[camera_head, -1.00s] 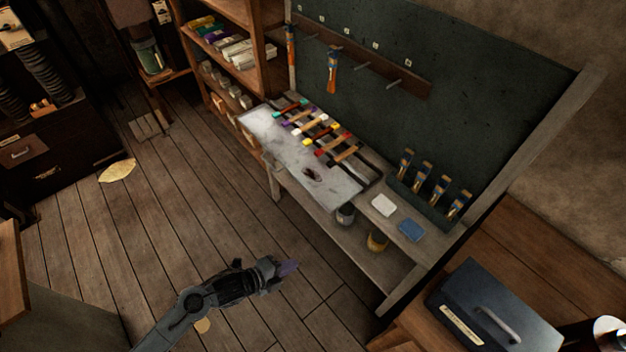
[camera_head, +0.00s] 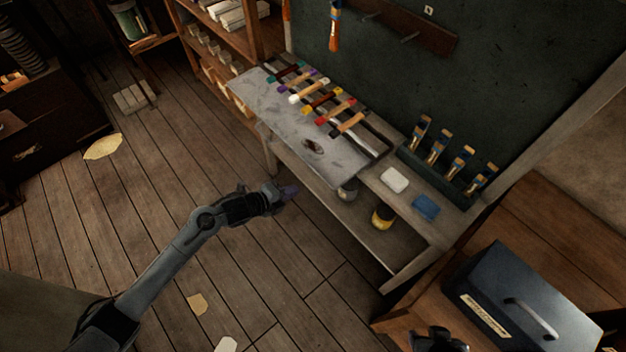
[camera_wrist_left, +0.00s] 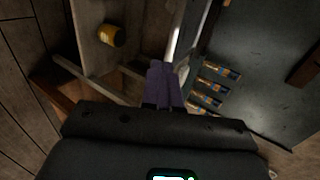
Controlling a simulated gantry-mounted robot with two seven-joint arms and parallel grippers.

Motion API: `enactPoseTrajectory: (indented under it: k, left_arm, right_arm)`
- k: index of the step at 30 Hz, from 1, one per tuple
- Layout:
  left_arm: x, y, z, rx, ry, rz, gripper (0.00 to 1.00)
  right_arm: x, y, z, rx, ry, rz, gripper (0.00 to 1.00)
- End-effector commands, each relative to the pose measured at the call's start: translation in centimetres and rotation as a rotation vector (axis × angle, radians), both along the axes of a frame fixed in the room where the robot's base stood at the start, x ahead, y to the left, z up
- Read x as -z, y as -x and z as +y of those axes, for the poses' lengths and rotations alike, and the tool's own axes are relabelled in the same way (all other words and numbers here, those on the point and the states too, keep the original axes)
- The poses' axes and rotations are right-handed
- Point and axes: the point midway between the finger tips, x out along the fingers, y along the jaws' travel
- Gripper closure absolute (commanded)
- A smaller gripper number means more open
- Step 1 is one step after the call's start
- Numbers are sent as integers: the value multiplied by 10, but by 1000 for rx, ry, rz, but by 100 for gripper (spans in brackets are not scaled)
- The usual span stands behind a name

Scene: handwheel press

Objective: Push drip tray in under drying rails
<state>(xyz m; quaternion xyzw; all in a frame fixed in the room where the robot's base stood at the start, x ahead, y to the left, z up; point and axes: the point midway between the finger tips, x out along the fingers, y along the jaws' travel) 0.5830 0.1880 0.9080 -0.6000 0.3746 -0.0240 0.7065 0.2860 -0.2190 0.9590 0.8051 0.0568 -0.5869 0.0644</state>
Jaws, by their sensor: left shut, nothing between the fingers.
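The drip tray (camera_head: 282,122) is a grey, stained metal sheet on the bench. Its near part sticks out in front of the drying rails (camera_head: 378,142), two dark bars with several colourful-ended tools laid across them. A dark spot marks the tray's near right part. My left gripper (camera_head: 288,191) is shut and empty, in front of the bench and apart from the tray's front edge. Its purple fingers (camera_wrist_left: 162,78) show closed together in the left wrist view. A dark part of my right gripper (camera_head: 437,341) shows at the bottom edge; its fingers are unclear.
A white block (camera_head: 394,180) and a blue block (camera_head: 426,207) lie right of the tray, before a rack of brushes (camera_head: 440,160). A yellow jar (camera_head: 382,217) stands on the lower shelf. A dark box (camera_head: 520,300) sits at right.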

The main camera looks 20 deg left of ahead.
Motion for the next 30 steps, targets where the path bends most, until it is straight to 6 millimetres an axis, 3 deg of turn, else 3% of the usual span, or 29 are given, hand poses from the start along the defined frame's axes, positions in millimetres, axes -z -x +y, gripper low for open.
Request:
enactPoseTrajectory:
  k: [9, 15, 30]
  left_arm:
    - [29, -42, -30, 0, 3, 0, 100]
    - [29, -63, -44, 0, 2, -1, 100]
    - [29, -75, -52, 1, 0, 0, 100]
  right_arm:
    - [7, 0, 2, 4, -7, -1, 57]
    - [7, -1, 2, 5, -8, -1, 57]
    - [8, -1, 0, -1, 0, -1, 57]
